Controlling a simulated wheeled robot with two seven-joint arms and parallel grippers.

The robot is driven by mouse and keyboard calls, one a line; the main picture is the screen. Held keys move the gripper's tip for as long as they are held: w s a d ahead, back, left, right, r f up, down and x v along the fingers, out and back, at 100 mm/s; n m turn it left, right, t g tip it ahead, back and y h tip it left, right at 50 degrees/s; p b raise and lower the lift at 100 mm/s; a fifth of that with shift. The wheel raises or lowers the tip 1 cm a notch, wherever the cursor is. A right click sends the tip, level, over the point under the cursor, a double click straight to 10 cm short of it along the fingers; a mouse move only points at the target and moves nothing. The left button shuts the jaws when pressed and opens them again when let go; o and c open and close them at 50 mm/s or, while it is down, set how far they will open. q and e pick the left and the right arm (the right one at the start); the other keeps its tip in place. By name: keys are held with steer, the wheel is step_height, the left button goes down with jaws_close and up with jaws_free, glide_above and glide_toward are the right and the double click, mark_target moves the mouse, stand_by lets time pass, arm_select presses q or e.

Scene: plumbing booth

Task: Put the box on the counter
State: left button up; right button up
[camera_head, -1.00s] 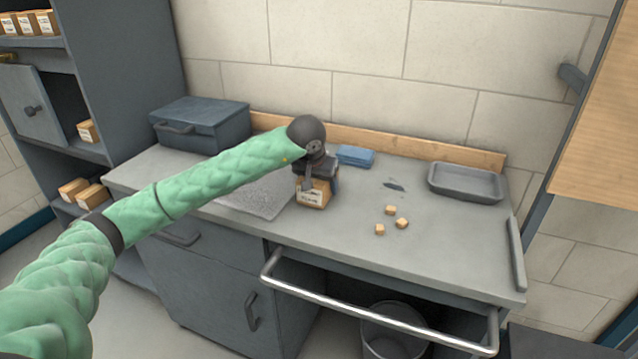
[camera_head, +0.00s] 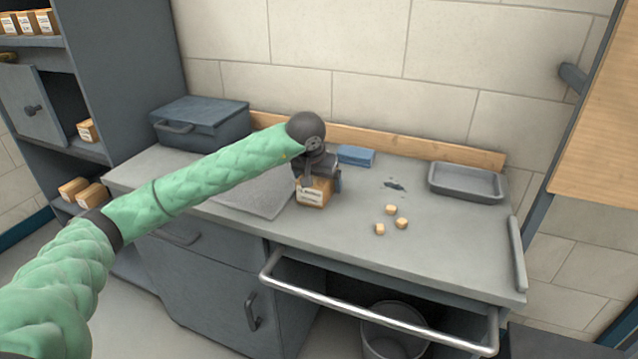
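A small tan cardboard box (camera_head: 313,193) with a white label is at the middle of the grey counter (camera_head: 350,255). It looks upright and appears to rest on the counter, but its underside is hard to judge. My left gripper (camera_head: 318,178) is directly over the box, with its dark fingers at the box's upper part. The fingers are small and partly hidden by the wrist, so whether they still press on the box is unclear. My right gripper is not in view.
Three small wooden cubes (camera_head: 391,210) lie right of the box. A grey tray (camera_head: 467,184), a blue sponge-like block (camera_head: 356,155), a dark spot (camera_head: 395,185) and a blue-grey toolbox (camera_head: 201,125) are also on the counter. A shelf unit (camera_head: 120,60) holding similar boxes stands left.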

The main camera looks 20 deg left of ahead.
arm_select(q)
steer(key=b+v, duration=0.1)
steer(key=v, duration=0.8)
steer(key=shift+s+r, duration=0.1)
steer(key=shift+r, duration=0.15)
steer(key=shift+v, duration=0.8)
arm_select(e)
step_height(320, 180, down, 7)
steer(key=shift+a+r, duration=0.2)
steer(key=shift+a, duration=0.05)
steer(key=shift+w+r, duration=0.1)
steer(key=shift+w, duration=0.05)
